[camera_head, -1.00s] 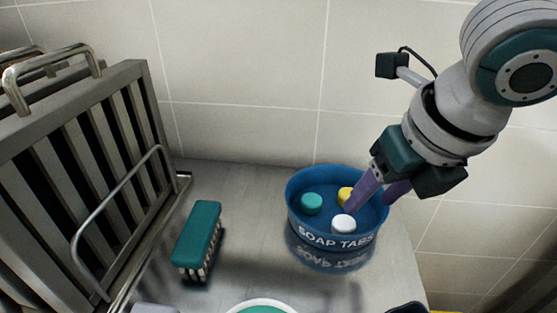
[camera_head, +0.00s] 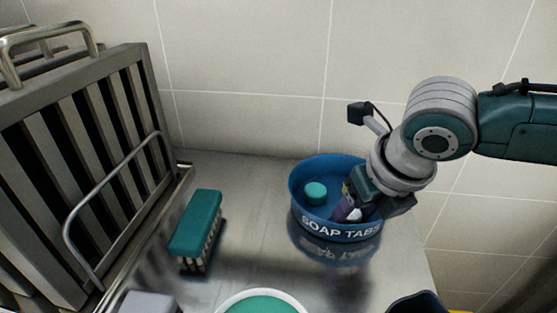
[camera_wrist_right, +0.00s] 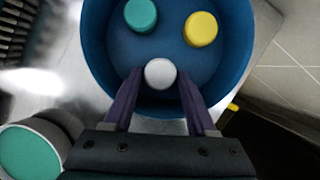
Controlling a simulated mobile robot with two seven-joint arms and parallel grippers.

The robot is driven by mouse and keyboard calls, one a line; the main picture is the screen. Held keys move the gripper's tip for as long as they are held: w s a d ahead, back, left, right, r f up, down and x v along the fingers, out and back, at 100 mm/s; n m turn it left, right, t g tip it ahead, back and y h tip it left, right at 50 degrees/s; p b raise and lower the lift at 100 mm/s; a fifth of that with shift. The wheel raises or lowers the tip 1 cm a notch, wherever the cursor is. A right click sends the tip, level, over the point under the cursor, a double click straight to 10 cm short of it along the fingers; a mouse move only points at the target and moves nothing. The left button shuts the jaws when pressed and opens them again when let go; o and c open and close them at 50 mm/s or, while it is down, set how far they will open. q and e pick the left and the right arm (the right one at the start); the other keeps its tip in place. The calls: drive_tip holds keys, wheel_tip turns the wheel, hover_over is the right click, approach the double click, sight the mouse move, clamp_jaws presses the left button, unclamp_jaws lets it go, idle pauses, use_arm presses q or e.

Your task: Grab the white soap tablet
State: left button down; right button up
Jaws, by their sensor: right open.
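The white soap tablet (camera_wrist_right: 160,74) lies in the blue bowl (camera_wrist_right: 96,45) at its near side in the right wrist view. In the head view the tablet is mostly hidden by my right gripper (camera_head: 350,212), which reaches down into the bowl (camera_head: 335,232) marked SOAP TABS. My right gripper (camera_wrist_right: 160,92) is open, with one purple finger on each side of the white tablet; I cannot tell whether they touch it. A teal tablet (camera_wrist_right: 141,15) and a yellow tablet (camera_wrist_right: 201,28) lie farther back in the bowl. My left gripper is not in view.
A teal brush (camera_head: 195,225) stands on the metal counter (camera_head: 250,200) left of the bowl. A metal rack (camera_head: 80,150) is at the far left. A round teal-topped container (camera_head: 262,305) is at the front. The tiled wall is behind.

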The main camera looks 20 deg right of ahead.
clamp_jaws()
idle(0.3)
drive_tip(key=shift+r, duration=0.15)
